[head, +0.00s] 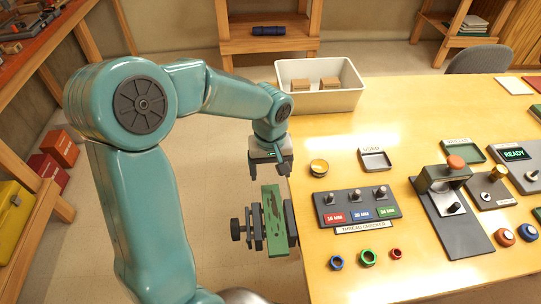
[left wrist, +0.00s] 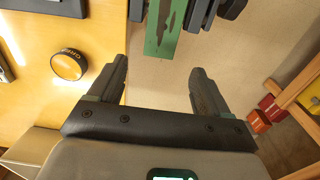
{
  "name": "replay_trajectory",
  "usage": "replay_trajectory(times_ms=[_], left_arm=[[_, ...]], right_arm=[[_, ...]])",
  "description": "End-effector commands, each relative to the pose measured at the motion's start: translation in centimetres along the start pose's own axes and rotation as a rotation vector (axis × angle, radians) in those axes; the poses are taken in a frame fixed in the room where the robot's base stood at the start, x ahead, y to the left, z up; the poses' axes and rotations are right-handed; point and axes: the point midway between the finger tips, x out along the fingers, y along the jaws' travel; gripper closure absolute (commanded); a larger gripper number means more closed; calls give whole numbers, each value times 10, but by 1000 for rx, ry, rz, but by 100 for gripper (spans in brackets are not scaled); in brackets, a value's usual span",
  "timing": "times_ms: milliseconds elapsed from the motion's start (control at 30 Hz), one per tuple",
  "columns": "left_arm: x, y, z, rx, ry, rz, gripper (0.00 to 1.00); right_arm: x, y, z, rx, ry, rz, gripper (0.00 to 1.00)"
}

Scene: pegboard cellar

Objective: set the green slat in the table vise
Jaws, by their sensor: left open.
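The green slat (head: 274,218), with dark worn patches, stands between the jaws of the dark table vise (head: 254,226) at the table's left edge. In the left wrist view the slat (left wrist: 164,30) shows at the top with a dark jaw (left wrist: 198,12) beside it. I cannot tell whether the jaws grip it tightly. My left gripper (head: 269,169) is open and empty, just beyond the vise in the head view. In the wrist view its fingers (left wrist: 160,70) are spread wide, with the slat apart from them. My right gripper is not in view.
On the table (head: 390,120) are a white bin (head: 345,100) with brown blocks, a round yellow-rimmed piece (head: 319,167), a thread checker (head: 358,207), small rings and a grey press (head: 450,210). Red boxes (head: 59,147) stand at the left. Floor is open beside the vise.

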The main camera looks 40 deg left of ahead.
Motion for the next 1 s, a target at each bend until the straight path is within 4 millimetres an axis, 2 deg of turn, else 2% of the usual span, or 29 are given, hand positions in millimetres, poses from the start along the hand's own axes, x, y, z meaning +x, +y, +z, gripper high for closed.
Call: replay_trajectory(times_ms=[33, 100, 300, 900, 1000], left_arm=[[-13, 1, -1, -1, 4, 3, 22], [-27, 1, 0, -1, 4, 4, 22], [-49, 0, 0, 0, 0, 1, 22], [-52, 0, 0, 0, -1, 0, 22], [-61, 0, 0, 0, 0, 0, 22]], right_arm=[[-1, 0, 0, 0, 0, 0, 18], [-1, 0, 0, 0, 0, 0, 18], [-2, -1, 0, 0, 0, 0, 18], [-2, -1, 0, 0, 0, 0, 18], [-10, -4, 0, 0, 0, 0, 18]])
